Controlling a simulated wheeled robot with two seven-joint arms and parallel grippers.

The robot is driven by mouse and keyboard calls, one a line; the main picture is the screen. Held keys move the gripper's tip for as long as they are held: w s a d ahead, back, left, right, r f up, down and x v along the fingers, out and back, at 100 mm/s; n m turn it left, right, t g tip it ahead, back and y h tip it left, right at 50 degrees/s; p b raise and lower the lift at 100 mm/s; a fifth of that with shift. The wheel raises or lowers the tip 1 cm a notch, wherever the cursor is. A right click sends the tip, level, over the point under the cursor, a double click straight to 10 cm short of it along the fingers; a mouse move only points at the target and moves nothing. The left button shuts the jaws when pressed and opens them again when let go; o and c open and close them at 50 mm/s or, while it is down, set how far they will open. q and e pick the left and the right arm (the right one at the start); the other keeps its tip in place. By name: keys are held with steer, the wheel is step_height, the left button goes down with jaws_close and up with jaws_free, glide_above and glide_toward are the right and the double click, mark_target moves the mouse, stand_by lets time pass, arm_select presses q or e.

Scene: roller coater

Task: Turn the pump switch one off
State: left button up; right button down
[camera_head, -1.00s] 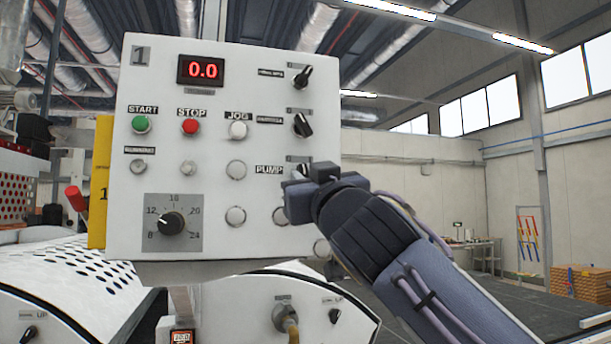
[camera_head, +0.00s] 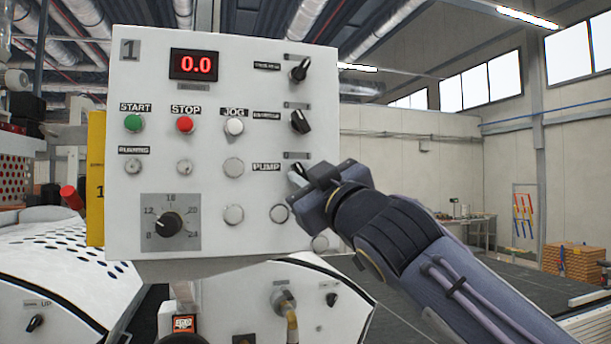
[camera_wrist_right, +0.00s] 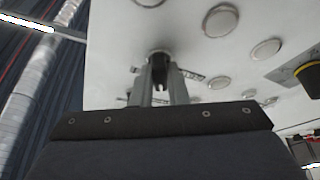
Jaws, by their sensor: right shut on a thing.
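The white control panel (camera_head: 215,65), marked 1, faces me in the head view. Its PUMP label (camera_head: 266,167) sits in the lowest row of the right-hand switch column. My right gripper (camera_head: 298,175) is at the pump switch beside that label and hides most of it. In the right wrist view, the two fingers of my right gripper (camera_wrist_right: 162,88) are closed around the dark knob of the pump switch (camera_wrist_right: 159,57). The knob's exact angle is hard to read. My left gripper is in neither view.
Two other black rotary switches, an upper one (camera_head: 300,69) and a middle one (camera_head: 300,121), sit above the pump switch. START (camera_head: 134,123), STOP (camera_head: 185,124) and JOG (camera_head: 234,126) buttons are to the left.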

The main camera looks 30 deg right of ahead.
steer(key=c, duration=1.4)
jaws_free()
steer(key=shift+c, duration=0.2)
steer(key=b+v, duration=0.3)
steer(key=v, duration=0.4)
steer(key=shift+s+f, duration=0.15)
steer(key=shift+s, duration=0.25)
